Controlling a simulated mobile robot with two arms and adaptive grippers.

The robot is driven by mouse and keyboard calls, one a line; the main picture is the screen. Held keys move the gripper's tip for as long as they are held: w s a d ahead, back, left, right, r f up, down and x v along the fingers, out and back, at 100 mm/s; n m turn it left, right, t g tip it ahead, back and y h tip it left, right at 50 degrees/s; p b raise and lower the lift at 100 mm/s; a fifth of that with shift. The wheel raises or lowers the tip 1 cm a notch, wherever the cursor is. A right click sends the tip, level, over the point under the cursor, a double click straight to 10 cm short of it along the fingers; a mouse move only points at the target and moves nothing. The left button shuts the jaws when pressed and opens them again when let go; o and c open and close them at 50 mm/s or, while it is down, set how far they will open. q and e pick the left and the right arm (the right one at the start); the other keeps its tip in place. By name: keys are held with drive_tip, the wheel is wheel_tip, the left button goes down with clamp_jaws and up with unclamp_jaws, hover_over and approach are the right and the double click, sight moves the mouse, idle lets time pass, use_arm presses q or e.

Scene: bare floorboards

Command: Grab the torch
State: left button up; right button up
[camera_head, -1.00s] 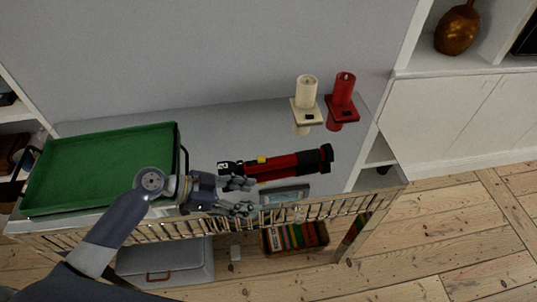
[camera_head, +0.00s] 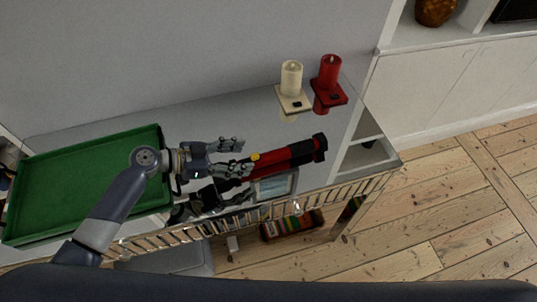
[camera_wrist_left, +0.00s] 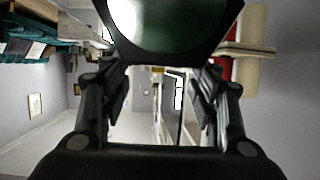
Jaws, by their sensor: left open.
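My left gripper (camera_head: 245,158) is open at the torch's left end, one finger on the far side and one on the near side. That end is partly hidden by the fingers, and I cannot tell whether they touch it. In the left wrist view the open fingers (camera_wrist_left: 160,90) show below a large dark round rim that I cannot surely identify. My right gripper is not in view.
A green tray (camera_head: 155,133) lies to the left, under my left arm. A cream candle (camera_head: 291,75) and a red candle (camera_head: 329,70) stand on holders behind the torch. A small framed picture (camera_head: 274,186) lies in front of it. The cabinet's front edge has slatted trim.

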sight(250, 157)
use_arm(q)
drive_tip(key=shift+w+d, duration=0.15)
drive_tip(key=shift+d, duration=0.05)
drive_tip(key=p+x, duration=0.2)
drive_tip(key=x, duration=0.2)
drive_tip(key=shift+d+p, duration=0.2)
drive_tip(key=shift+p, duration=0.15)
drive_tip(key=shift+d+f, duration=0.15)
drive_tip(key=shift+d, duration=0.1)
drive_tip(key=shift+f, duration=0.1)
drive_tip(key=c, duration=1.3)
drive_tip(key=shift+c, duration=0.2)
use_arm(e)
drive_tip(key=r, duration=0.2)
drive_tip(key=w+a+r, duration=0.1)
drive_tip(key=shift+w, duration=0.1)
